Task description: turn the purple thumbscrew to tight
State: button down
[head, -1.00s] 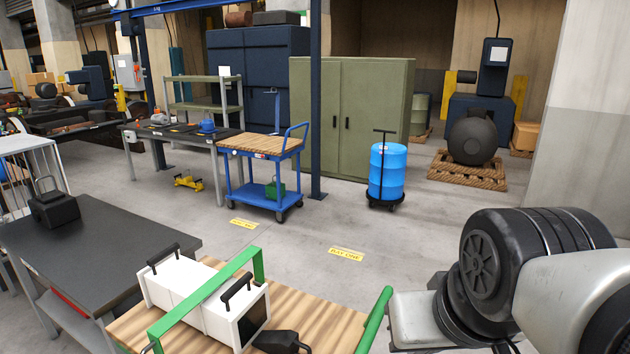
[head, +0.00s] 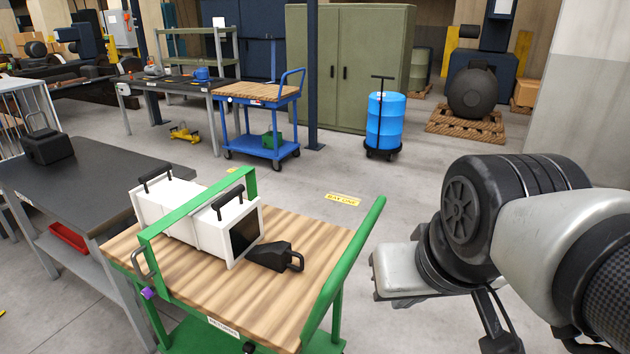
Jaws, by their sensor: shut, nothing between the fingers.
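The purple thumbscrew (head: 149,293) is small in the head view, at the lower left. It sits on the near left end of the green-framed cart (head: 325,292), by the foot of the green bar (head: 199,203) that crosses over the white case. Its turn position is too small to make out. My gripper (head: 500,342) hangs at the bottom right, partly cut by the picture edge. It is shut and empty, well to the right of the cart and far from the thumbscrew.
A white case (head: 185,220) with black handles lies on the cart's wooden deck under the bar. A black handled block (head: 275,256) lies beside it. A grey table (head: 85,180) with a black box (head: 47,147) stands left. Open floor lies beyond, toward a blue drum (head: 385,122).

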aim_at(148, 293)
jog(key=u, duration=1.45)
jog(key=j, duration=0.65)
jog(key=i+j+z, duration=0.1)
jog(key=j, duration=0.25)
jog(key=i+j+z, duration=0.1)
jog(key=j, duration=0.25)
jog(key=i+j+z, duration=0.1)
jog(key=j, duration=0.25)
jog(key=i+j+z, duration=0.15)
jog(key=i, duration=0.25)
jog(key=i+j+z, duration=0.15)
jog(key=i, duration=0.25)
jog(key=i+j+z, duration=0.1)
jog(key=i+j, duration=0.15)
jog(key=i, duration=0.15)
